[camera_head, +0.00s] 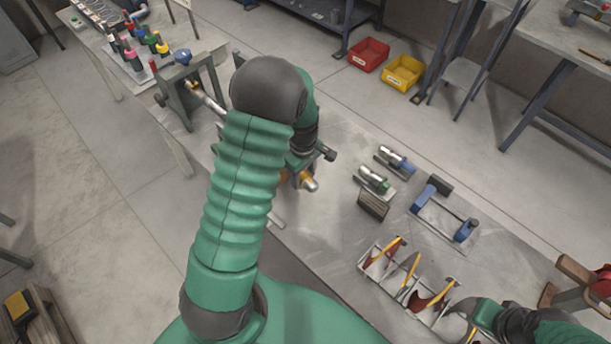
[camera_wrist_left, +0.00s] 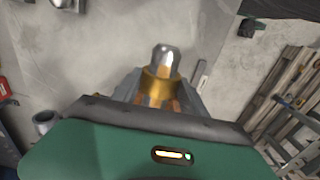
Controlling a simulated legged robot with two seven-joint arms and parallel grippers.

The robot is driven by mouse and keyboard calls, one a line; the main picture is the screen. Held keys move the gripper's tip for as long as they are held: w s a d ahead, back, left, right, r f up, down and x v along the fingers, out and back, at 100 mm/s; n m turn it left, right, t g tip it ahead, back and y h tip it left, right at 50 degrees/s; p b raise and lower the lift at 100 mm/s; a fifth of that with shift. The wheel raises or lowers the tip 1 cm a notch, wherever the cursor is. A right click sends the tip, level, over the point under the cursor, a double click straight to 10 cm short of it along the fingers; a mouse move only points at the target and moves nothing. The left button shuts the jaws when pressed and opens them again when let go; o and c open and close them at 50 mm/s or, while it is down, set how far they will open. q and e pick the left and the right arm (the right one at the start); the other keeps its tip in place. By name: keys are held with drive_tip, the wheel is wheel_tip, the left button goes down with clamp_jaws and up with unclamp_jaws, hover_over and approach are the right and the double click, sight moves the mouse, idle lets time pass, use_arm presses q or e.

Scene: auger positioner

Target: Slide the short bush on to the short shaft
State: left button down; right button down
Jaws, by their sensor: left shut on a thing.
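My left gripper (camera_wrist_left: 156,98) is shut on a brass-coloured ring, which I take to be the short bush (camera_wrist_left: 155,84). A bare silver rounded end, seemingly the short shaft (camera_wrist_left: 166,58), sticks out beyond the ring in the left wrist view. In the head view the silver end (camera_head: 310,185) shows just right of my left arm, with brass beside it. I cannot tell how far the ring sits around the silver part. My left arm hides most of the gripper and the fixture behind it. My right arm (camera_head: 565,333) enters at the lower right; its jaws are unclear.
A clamp stand (camera_head: 183,95) with a rod is at the table's left. Two silver cylinders with blue (camera_head: 396,160) and green (camera_head: 374,180) parts, a blue-ended frame (camera_head: 446,213) and a tool rack (camera_head: 410,280) stand right. Red (camera_head: 369,54) and yellow (camera_head: 403,73) bins lie beyond.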

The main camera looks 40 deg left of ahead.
use_arm(q)
drive_tip(key=shift+w+a, duration=0.1)
drive_tip(key=shift+a, duration=0.55)
drive_tip(key=c, duration=0.5)
unclamp_jaws()
drive_tip(key=shift+r, duration=0.1)
wheel_tip(320, 180, up, 17)
drive_tip(key=shift+f+b, duration=0.2)
drive_tip(key=shift+b, duration=0.1)
